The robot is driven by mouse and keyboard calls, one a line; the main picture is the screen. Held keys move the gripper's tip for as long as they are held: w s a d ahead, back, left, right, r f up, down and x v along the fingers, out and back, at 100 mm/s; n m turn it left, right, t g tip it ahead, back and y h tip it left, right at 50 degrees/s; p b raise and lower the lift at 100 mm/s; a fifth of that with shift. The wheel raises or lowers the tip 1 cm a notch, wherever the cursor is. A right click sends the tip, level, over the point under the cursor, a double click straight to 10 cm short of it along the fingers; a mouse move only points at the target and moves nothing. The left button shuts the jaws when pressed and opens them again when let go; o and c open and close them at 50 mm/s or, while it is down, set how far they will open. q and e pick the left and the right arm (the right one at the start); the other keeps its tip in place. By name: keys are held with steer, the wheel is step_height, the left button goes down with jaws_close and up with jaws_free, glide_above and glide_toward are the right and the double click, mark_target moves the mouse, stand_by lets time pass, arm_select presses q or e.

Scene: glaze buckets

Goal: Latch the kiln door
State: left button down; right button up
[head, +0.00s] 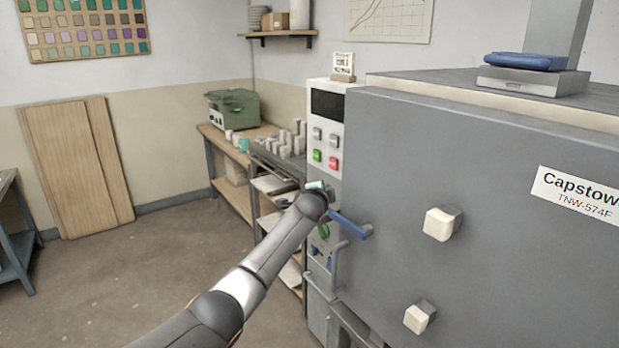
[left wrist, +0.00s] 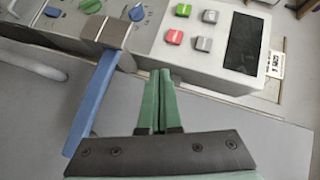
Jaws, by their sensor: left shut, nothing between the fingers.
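The kiln door (head: 400,150) is a large grey panel on the right in the head view, beside the white control panel (head: 326,120). The blue latch lever (head: 348,224) is at the left edge of the door and slants down to the right. In the left wrist view the lever (left wrist: 92,105) runs from a grey block (left wrist: 106,31) down to the lower left. My left gripper (left wrist: 160,74) has green fingers pressed together and empty. It is beside the lever, to its right in the wrist view, with a gap between them. In the head view my arm hides the fingers. My right gripper is not in view.
Two pale blocks (head: 438,224) (head: 418,318) stick out from the door. A grey handle (head: 337,264) is below the lever. Coloured buttons (left wrist: 190,25) and knobs (left wrist: 137,12) are close to my fingers. A shelf cart with pale pieces (head: 290,140) stands behind.

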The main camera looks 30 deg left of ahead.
arm_select(q)
steer(key=s+a+r, duration=0.2)
steer(key=s+r, duration=0.2)
steer(key=r, duration=0.1)
steer(key=shift+s+r, duration=0.15)
steer(key=shift+s, duration=0.25)
steer(key=s+d+f+n+g+h, duration=0.15)
steer(key=s+d+f, duration=0.35)
steer(key=f, duration=0.5)
steer(key=s+d+f+h, duration=0.2)
steer(key=s+d+f, duration=0.35)
steer(key=f, duration=0.35)
steer(key=s+d+f+g+h, duration=0.15)
steer(key=s+d+f, duration=0.35)
steer(key=f, duration=0.5)
steer(key=s+d+f+n+h, duration=0.1)
steer(key=s+d+f+n, duration=0.1)
steer(key=s, duration=0.7)
steer(key=s+d+f+n+g, duration=0.1)
steer(key=s+d+f+n, duration=0.2)
steer(key=s, duration=0.6)
steer(key=s+d+f+n+h, duration=0.1)
steer(key=s+d+f+n, duration=0.1)
steer(key=s+d+f, duration=0.3)
steer(key=s+d, duration=0.1)
steer(key=s, duration=0.3)
steer(key=shift+s+d+f+g+h, duration=0.2)
steer(key=shift+s+g+h, duration=0.1)
steer(key=shift+a, duration=0.1)
